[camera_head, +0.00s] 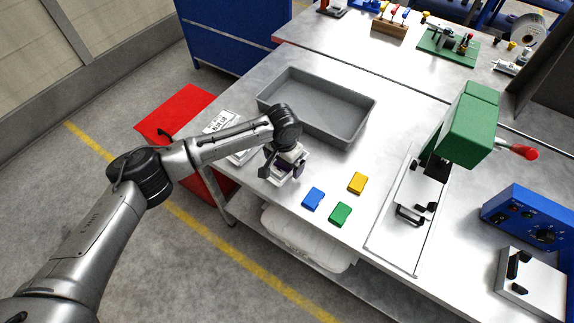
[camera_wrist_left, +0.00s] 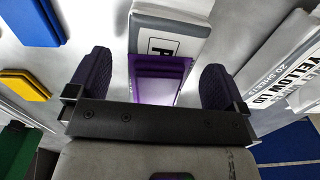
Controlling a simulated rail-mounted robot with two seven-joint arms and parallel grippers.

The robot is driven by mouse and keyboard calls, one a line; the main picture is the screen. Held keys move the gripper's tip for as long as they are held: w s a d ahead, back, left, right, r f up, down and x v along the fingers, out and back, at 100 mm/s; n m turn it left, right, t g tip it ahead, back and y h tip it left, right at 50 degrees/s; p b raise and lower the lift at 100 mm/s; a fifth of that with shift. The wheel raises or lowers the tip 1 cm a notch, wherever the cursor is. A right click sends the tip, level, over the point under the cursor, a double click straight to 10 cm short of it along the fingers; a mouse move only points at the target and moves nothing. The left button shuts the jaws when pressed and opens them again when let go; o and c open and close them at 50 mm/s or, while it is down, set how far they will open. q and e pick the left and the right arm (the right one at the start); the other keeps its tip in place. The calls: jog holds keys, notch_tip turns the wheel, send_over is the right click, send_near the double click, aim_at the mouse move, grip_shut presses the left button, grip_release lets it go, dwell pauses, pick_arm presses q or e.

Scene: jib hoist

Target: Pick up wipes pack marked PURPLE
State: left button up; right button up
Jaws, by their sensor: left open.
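A white and grey pack with a purple part (camera_wrist_left: 160,75) lies between the fingers of my left gripper (camera_wrist_left: 155,66) in the left wrist view. Its label shows a letter that looks like P; the rest is hidden. In the head view my left gripper (camera_head: 282,168) is low over this pack at the near left part of the table, covering most of it. The jaws are open, one finger on each side, with gaps visible. Another white pack marked YELLOW (camera_wrist_left: 285,80) lies to the right in the wrist view. My right gripper is not in view.
A grey tray (camera_head: 352,128) stands behind the gripper. White packs (camera_head: 222,122) lie left of it. Blue (camera_head: 313,199), green (camera_head: 341,214) and yellow (camera_head: 357,183) blocks lie to the right. A green press (camera_head: 468,125) stands further right. A red cabinet (camera_head: 180,112) is beside the table.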

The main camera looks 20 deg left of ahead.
pick_arm(q)
jog(key=shift+f, duration=0.9)
jog(key=shift+c, duration=0.4)
jog(key=c, duration=1)
jog(key=shift+o, duration=0.2)
jog(key=shift+r, duration=0.1)
